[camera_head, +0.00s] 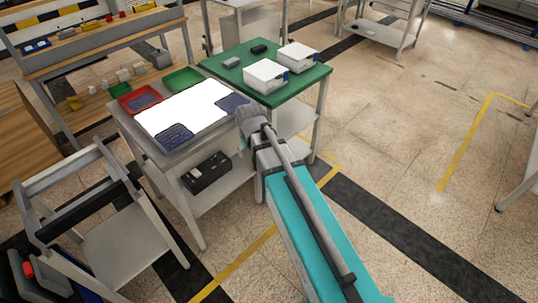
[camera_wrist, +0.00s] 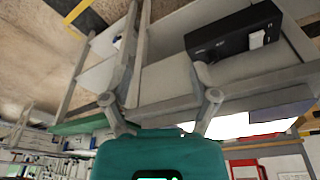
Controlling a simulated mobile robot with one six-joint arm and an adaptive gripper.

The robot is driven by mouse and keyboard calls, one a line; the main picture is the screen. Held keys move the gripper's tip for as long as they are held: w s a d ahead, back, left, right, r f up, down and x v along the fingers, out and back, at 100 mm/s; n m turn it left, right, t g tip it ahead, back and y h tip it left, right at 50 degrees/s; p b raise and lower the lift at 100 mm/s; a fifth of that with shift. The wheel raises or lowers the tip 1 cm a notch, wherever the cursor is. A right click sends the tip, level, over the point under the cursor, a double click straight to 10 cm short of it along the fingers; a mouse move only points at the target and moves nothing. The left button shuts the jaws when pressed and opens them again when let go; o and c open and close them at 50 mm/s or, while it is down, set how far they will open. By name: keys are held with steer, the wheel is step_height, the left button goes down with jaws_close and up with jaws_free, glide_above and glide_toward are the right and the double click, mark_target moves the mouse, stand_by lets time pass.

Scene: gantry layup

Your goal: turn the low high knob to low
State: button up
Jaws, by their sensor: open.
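I cannot make out a knob marked low and high in either view. A black box (camera_head: 206,173) with a pale patch stands on the lower shelf of the light table. It also shows in the wrist view (camera_wrist: 222,42), where its small markings are too blurred to read. My gripper (camera_wrist: 160,97) is open, with nothing between its fingers, and the table's legs and shelf lie beyond it. In the head view my arm's end is beside the table's right edge, and the fingers are hidden.
The light table's glowing white top (camera_head: 185,112) bears dark blue sheets. Red (camera_head: 127,105) and green (camera_head: 183,79) trays lie behind it. A green table (camera_head: 307,75) with white boxes stands close on the right. A grey cart (camera_head: 120,240) stands front left. Floor at right is open.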

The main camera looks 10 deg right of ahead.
steer(key=s+d+r+g+p, duration=0.1)
steer(key=s+d+r+p, duration=0.1)
steer(key=s+d, duration=0.3)
steer(key=shift+s+d+m, duration=0.25)
steer(key=shift+s+m, duration=0.05)
steer(key=shift+s, duration=0.1)
steer(key=shift+c, duration=0.2)
